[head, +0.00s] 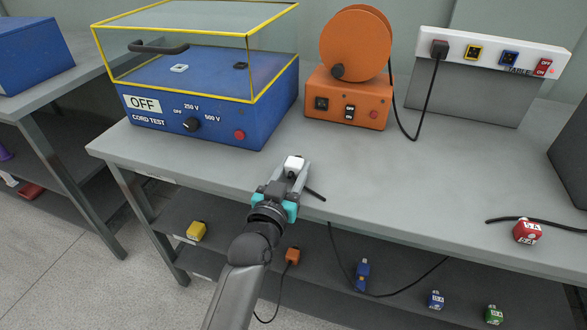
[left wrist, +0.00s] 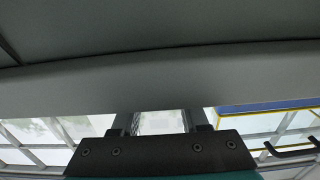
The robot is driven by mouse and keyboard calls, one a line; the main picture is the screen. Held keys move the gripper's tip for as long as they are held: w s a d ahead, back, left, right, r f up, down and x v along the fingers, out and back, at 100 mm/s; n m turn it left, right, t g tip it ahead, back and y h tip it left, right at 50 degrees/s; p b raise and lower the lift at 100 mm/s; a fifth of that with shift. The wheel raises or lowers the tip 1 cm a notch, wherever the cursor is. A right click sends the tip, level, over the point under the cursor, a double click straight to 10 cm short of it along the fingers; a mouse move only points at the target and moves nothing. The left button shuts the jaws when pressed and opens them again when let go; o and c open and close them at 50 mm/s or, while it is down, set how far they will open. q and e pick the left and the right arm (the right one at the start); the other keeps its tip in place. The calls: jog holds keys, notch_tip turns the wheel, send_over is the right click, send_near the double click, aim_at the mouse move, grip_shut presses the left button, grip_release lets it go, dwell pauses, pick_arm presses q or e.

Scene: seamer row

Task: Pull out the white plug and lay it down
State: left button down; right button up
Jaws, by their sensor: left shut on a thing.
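The white plug (head: 293,163) is held between the fingers of my left gripper (head: 291,174), over the front part of the grey bench top (head: 380,180). A short dark cord shows to the right of the gripper. The gripper is shut on the plug; whether the plug touches the bench I cannot tell. In the left wrist view, a pale piece (left wrist: 160,122) shows between the two fingers. My right gripper is not in view.
The blue cord tester (head: 215,110) with its clear lid stands at the back left. An orange reel unit (head: 350,98) and a white socket strip (head: 490,48) with a black plug (head: 439,48) stand behind. A red plug (head: 527,232) lies at the right. The bench middle is clear.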

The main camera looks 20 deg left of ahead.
pick_arm(q)
jog(key=shift+c, duration=1.7)
grip_release()
jog(key=shift+s, duration=0.1)
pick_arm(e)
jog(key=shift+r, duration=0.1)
pick_arm(q)
jog(key=shift+s, duration=0.25)
jog(key=s+p, duration=0.4)
jog(key=s, duration=1)
jog(key=shift+s+a, duration=0.25)
jog(key=shift+s, duration=0.05)
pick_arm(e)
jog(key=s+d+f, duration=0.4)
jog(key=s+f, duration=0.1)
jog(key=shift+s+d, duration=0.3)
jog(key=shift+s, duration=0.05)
